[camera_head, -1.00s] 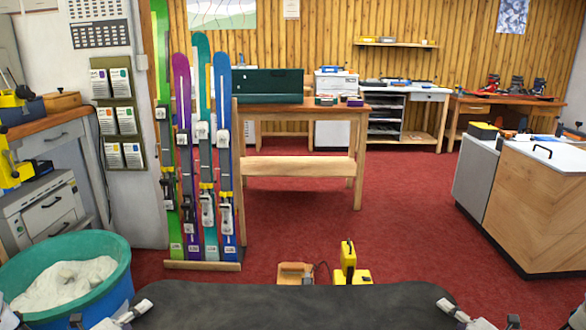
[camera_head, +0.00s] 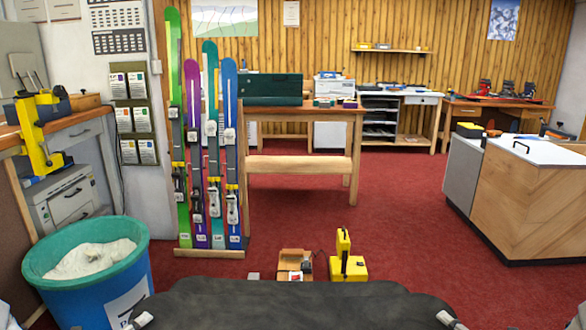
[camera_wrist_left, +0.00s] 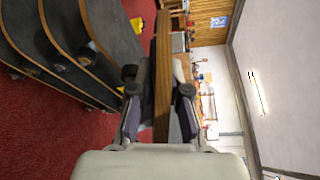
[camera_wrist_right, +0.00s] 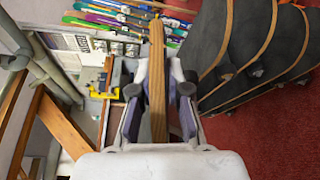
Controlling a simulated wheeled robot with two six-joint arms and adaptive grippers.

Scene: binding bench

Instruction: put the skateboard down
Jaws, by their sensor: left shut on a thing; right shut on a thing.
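A dark, grip-topped skateboard (camera_head: 300,305) spans the bottom of the head view, its front edge cut off by the frame. My left gripper (camera_head: 143,319) is at its left end and my right gripper (camera_head: 448,320) at its right end. In the left wrist view the fingers (camera_wrist_left: 160,88) are shut on a wooden board edge (camera_wrist_left: 163,60). In the right wrist view the fingers (camera_wrist_right: 157,88) are likewise shut on a wooden edge (camera_wrist_right: 157,115). Its underside and what lies below it are hidden in the head view.
Several dark decks (camera_wrist_left: 65,45) are layered beside the held board, also in the right wrist view (camera_wrist_right: 240,60). A blue bucket (camera_head: 95,300) stands left. A yellow case (camera_head: 347,268) and an open box (camera_head: 294,263) are just beyond the board. Red floor is clear further right.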

